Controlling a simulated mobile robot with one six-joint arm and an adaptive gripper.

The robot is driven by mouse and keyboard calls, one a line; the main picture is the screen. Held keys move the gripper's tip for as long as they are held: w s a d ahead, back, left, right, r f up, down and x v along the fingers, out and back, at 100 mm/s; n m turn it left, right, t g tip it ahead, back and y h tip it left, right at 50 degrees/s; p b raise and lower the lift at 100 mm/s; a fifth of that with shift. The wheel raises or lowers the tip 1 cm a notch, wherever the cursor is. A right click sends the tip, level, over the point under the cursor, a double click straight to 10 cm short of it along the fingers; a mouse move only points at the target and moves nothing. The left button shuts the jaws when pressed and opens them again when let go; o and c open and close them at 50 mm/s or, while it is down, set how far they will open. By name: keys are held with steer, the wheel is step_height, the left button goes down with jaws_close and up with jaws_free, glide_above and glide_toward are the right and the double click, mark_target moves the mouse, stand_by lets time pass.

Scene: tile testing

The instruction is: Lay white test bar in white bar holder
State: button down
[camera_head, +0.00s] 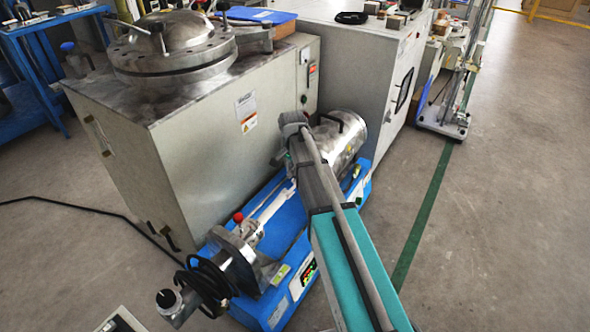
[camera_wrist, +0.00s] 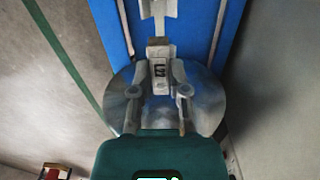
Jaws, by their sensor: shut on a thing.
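My gripper (camera_wrist: 160,76) is shut on a small pale piece (camera_wrist: 159,46), which I take to be the white test bar; only part of it shows between and beyond the fingertips. Beyond it, at the top of the wrist view, a pale forked fitting (camera_wrist: 158,8) lies in line over the blue machine bed; it may be the white bar holder. In the head view a long pale part (camera_head: 272,207) lies along the blue bed (camera_head: 291,212). I cannot tell whether the piece touches the fitting.
A shiny steel cylinder (camera_head: 347,137) with a black handle stands at the bed's far end; it also shows under my gripper (camera_wrist: 209,101). A clamp with a red knob (camera_head: 238,217) and coiled black cable are at the near end. A grey cabinet (camera_head: 200,130) flanks the left side.

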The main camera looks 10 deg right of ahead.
mark_target(293, 188)
steer(key=shift+f, duration=0.2)
steer(key=shift+f+b, duration=3.05)
steer(key=shift+b, duration=0.2)
steer(key=c, duration=0.5)
jaws_free()
steer(key=shift+c, duration=0.2)
steer(key=shift+r, duration=0.1)
